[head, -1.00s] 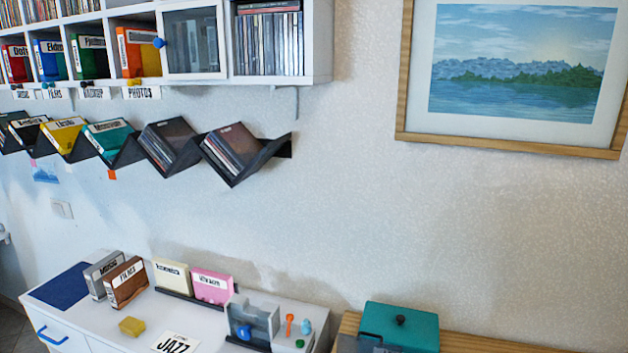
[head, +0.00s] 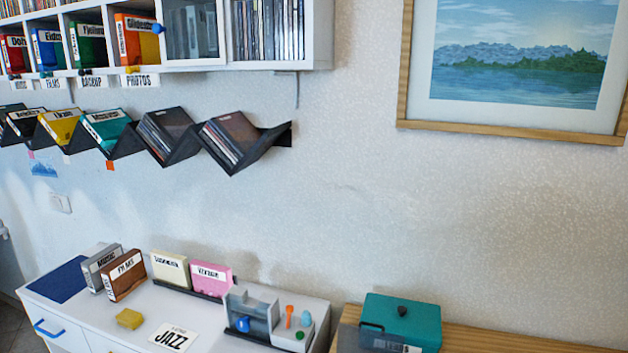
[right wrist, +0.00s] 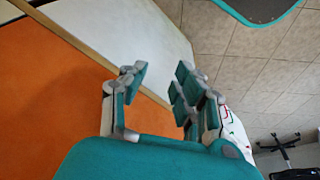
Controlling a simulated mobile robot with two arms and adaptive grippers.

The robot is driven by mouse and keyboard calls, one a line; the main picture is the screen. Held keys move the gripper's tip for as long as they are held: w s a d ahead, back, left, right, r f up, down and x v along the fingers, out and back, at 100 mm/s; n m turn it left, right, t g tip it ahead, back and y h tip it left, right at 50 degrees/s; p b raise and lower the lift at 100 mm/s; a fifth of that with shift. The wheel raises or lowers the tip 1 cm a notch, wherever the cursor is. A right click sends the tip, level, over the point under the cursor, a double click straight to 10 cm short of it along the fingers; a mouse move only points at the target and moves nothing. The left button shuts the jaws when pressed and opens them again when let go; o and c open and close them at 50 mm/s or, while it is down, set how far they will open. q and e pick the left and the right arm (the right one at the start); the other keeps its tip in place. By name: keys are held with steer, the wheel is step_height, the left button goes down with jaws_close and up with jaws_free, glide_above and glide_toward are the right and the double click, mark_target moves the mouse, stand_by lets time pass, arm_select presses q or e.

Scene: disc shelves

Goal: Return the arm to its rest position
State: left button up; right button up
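My right gripper (right wrist: 160,88) shows in the right wrist view, with teal and grey fingers spread apart and nothing between them. Beyond it are an orange surface, a white panel and the tiled floor; it touches none of them that I can see. Neither gripper nor arm shows in the head view, and my left gripper is in no view.
A white cabinet (head: 60,320) with disc cases on top stands at the lower left. A teal box (head: 405,320) sits on a wooden surface (head: 480,335) at lower right. A zigzag rack (head: 262,142) and cubby shelf (head: 322,40) hang on the wall. A chair base (right wrist: 280,148) stands on the floor.

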steer(key=s+f+g+b, duration=0.1)
steer(key=s+f+b, duration=0.35)
steer(key=f, duration=1.35)
steer(key=s+d+f+b, duration=0.1)
steer(key=s+d+f, duration=0.2)
steer(key=s+f, duration=1.1)
steer(key=shift+s+d+f+g+b, duration=0.15)
steer(key=shift+s+g+b, duration=0.15)
steer(key=shift+s+g, duration=0.15)
